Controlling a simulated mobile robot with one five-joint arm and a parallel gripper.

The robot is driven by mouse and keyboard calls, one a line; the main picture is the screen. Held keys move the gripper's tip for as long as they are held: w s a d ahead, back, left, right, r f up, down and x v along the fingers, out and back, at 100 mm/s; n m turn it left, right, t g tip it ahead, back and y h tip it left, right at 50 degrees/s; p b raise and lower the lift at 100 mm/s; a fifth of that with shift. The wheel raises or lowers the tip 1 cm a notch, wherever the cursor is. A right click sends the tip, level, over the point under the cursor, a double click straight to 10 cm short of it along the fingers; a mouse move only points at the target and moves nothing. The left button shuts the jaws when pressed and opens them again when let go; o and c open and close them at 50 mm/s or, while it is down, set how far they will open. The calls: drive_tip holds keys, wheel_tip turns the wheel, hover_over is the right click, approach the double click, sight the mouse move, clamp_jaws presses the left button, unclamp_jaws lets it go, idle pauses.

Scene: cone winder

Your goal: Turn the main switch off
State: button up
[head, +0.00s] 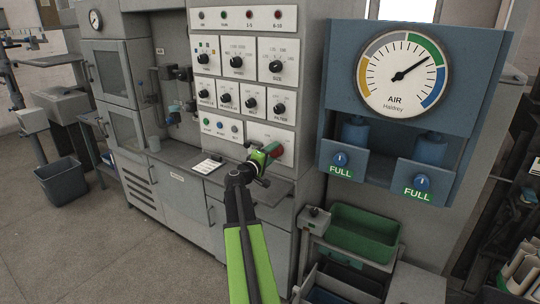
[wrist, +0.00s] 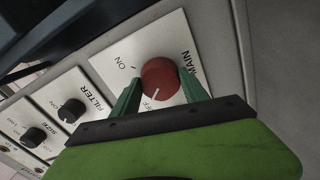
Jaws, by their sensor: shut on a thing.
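The main switch is a round red knob (wrist: 159,78) on a white plate (wrist: 112,66) lettered MAIN, ON and OFF. Its white pointer line is on the side by the OFF lettering. My gripper (wrist: 160,88) has its two green fingers on either side of the knob, shut on it. The gripper partly covers the plate there.
The FILTER knob (wrist: 75,106) sits beside the main plate. In the head view, several black knobs fill the panel above. A blue air gauge box (head: 340,95) juts out at the right. A green tray (head: 362,232) stands below it. Grey floor (head: 120,265) is open at left.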

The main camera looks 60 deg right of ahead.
drive_tip(key=shift+s+d+n, duration=0.15)
drive_tip(key=shift+s+n, duration=0.1)
drive_tip(key=shift+n, duration=0.85)
drive_tip(key=o, duration=1.4)
drive_tip(key=shift+c, duration=0.2)
drive_tip(key=shift+w, duration=0.1)
drive_tip(key=a, duration=1.7)
drive_tip(key=shift+a, duration=0.2)
drive_tip(key=shift+w, duration=0.1)
